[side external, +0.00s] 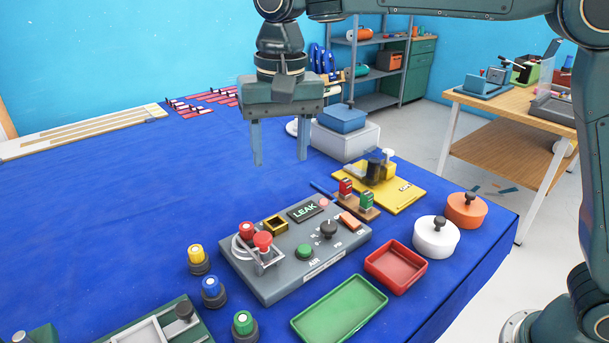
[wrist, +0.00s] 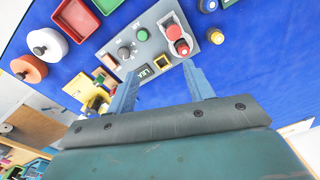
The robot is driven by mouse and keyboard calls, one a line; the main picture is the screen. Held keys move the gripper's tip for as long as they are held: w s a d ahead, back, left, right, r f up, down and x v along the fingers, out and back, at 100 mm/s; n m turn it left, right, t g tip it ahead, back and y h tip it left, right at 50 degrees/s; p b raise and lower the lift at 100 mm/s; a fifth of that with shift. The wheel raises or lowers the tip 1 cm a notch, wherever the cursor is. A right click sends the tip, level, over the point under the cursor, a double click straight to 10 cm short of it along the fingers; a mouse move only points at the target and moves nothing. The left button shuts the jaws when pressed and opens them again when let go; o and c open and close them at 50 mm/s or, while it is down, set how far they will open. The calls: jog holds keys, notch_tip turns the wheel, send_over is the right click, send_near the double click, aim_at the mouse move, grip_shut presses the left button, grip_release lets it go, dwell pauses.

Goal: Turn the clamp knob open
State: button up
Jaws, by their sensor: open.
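My gripper (side external: 280,160) is open and empty, pointing down above the blue table, behind the grey control panel (side external: 262,285). It also shows in the wrist view (wrist: 160,76), its fingers apart with the panel beyond them. The panel has a black knob (side external: 328,229), a green button (side external: 304,251) and two red knobs (side external: 262,241). A dark knob (side external: 184,309) stands on a grey-framed green fixture at the lower left, partly cut off. A yellow fixture (side external: 408,190) with a dark block stands behind the panel. I cannot tell which part is the clamp knob.
Yellow, blue and green-topped knobs (side external: 212,291) stand left of the panel. A green tray (side external: 339,309), a red tray (side external: 396,268), a white pot (side external: 436,238) and an orange pot (side external: 466,211) lie to its right.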

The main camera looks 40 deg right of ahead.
aim_at(262, 236)
jog(key=shift+m+g, duration=0.3)
jog(key=a, duration=0.1)
jog(key=w+a+f, duration=0.1)
jog(key=a+f, duration=0.1)
jog(key=shift+w+a+f, duration=0.1)
jog(key=shift+w+a, duration=0.2)
jog(key=shift+f, duration=0.15)
notch_tip(262, 236, down, 14)
jog(key=shift+r, duration=0.25)
jog(key=shift+c, duration=0.2)
jog(key=c, duration=0.9)
